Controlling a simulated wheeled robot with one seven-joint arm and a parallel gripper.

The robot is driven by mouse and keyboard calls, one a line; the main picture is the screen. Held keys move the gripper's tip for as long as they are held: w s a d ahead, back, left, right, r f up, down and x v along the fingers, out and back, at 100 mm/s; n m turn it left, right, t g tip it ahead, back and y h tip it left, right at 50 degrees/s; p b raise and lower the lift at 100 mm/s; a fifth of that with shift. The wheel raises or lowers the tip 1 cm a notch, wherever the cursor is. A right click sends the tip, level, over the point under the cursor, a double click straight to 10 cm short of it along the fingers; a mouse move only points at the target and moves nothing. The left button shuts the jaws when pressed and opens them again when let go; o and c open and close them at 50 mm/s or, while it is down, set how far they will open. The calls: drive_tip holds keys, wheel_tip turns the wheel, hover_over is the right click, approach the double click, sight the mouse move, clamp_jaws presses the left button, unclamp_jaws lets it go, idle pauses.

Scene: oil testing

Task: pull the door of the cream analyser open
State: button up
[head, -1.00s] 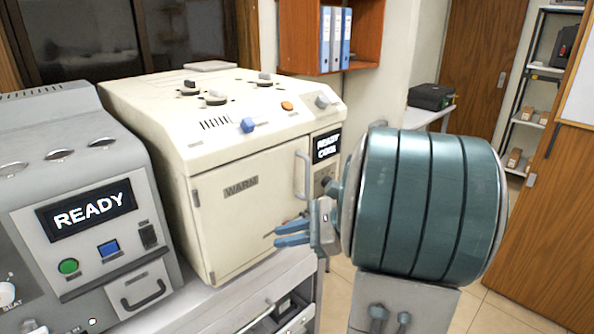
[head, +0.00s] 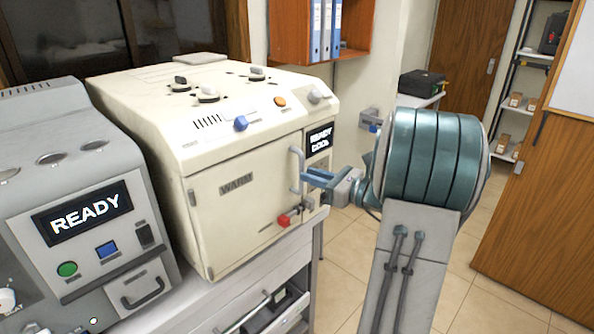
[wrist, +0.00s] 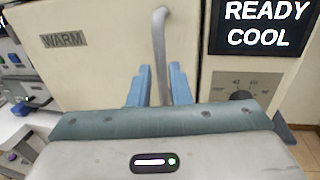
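The cream analyser (head: 225,150) stands on the bench, and its front door (head: 232,215), labelled WARM, is shut. The door's grey vertical bar handle (head: 296,168) is at its right edge. It also shows in the wrist view (wrist: 160,45), rising between my two blue fingers. My gripper (head: 306,178) is at the handle's lower half, coming from the right. In the wrist view my gripper (wrist: 161,85) has its fingers apart, one on each side of the bar, with gaps showing. Contact with the bar is not visible. The handle's lower end is hidden behind my gripper in the wrist view.
A red knob (head: 284,220) projects low on the analyser's front, below the handle. A display (head: 320,142) reading READY COOL is right of the door. A grey machine (head: 80,190) stands close on the left. Open floor (head: 345,265) lies in front to the right.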

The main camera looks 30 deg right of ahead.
sight(302, 190)
drive_tip(key=shift+x, duration=1.75)
